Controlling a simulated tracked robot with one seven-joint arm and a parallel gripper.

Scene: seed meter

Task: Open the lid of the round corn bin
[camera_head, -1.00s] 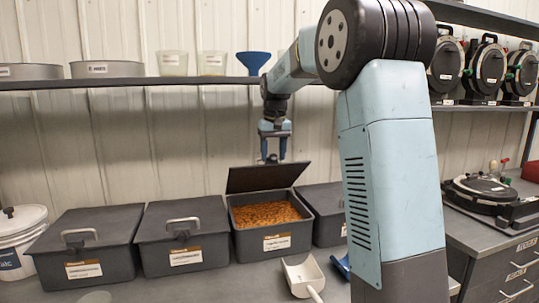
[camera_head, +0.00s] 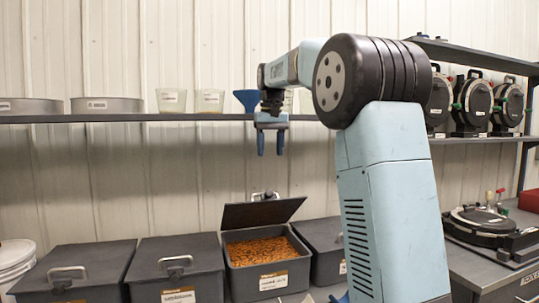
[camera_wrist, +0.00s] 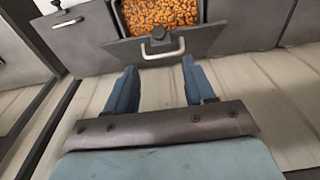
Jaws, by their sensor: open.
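A dark grey bin (camera_head: 238,284) full of orange corn (camera_head: 262,251) stands in the row on the bench; its label is too small to read. Its lid (camera_head: 262,213) is up, tilted back behind the opening, with the handle (camera_head: 264,196) at its top edge. My gripper (camera_head: 270,147) is open and empty, above and apart from the lid, fingers pointing down. In the wrist view my gripper (camera_wrist: 158,72) shows two spread blue fingers with nothing between them. The lid (camera_wrist: 120,53), its handle (camera_wrist: 163,44) and the corn (camera_wrist: 160,14) lie beyond the fingertips.
Closed bins stand left (camera_head: 180,265) and right (camera_head: 318,234) of the open one. A shelf (camera_head: 120,118) with pans, cups and a blue funnel (camera_head: 246,98) runs behind my gripper. A white bucket (camera_head: 14,262) is at far left.

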